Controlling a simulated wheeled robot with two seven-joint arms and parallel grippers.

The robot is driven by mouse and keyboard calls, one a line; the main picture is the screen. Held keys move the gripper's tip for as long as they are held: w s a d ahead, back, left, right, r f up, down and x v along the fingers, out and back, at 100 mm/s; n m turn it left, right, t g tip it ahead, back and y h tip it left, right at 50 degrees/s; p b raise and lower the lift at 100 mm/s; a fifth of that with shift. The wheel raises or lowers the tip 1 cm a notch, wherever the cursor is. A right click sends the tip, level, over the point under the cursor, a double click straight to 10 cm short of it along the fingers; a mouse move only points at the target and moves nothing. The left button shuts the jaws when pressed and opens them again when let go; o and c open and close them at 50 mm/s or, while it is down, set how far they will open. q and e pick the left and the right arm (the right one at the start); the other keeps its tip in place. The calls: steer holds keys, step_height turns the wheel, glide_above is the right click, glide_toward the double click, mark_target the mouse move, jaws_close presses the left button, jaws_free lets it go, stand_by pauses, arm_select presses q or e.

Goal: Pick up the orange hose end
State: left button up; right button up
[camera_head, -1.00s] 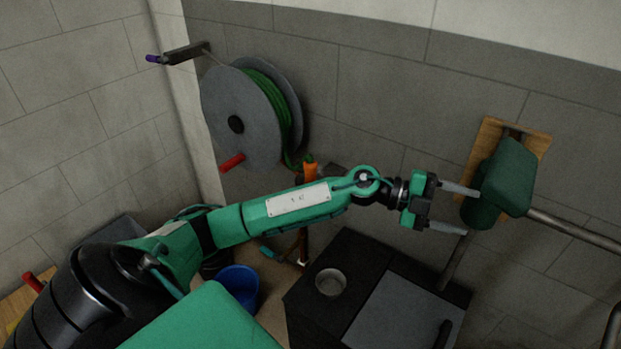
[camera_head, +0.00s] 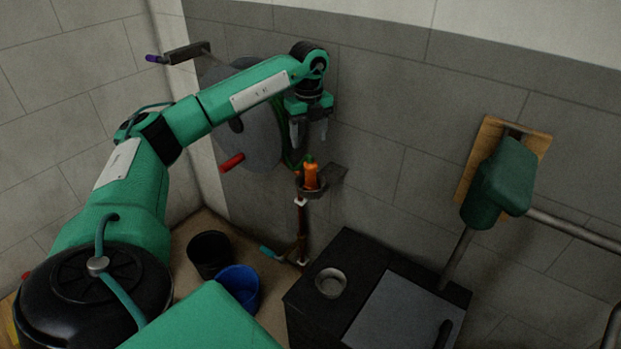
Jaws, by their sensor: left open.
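The orange hose end (camera_head: 311,177) stands upright in a dark holder (camera_head: 335,178) on the wall, with its green top facing up. A green hose (camera_head: 291,162) leads from the grey reel (camera_head: 258,140) toward it. My left gripper (camera_head: 310,143) is open and points down just above the orange hose end. Its fingers look apart from the hose end, and nothing shows between them. My right gripper is not in view.
A black cabinet (camera_head: 313,292) with a metal bowl (camera_head: 331,282) on top stands at the lower middle. A black bucket (camera_head: 209,252) and a blue bucket (camera_head: 239,284) stand on the floor. A green padded thing (camera_head: 500,180) and pipe (camera_head: 577,231) are on the right wall.

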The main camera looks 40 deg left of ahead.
mark_target(311, 162)
arm_select(q)
step_height(311, 162, down, 5)
steer(key=shift+f, duration=0.1)
steer(key=shift+d+f, duration=0.15)
steer(key=shift+f, duration=1.4)
steer(key=shift+d+f, duration=0.15)
steer(key=shift+f, duration=1.4)
steer(key=c, duration=1)
steer(key=shift+c, duration=0.9)
steer(key=shift+r, duration=0.15)
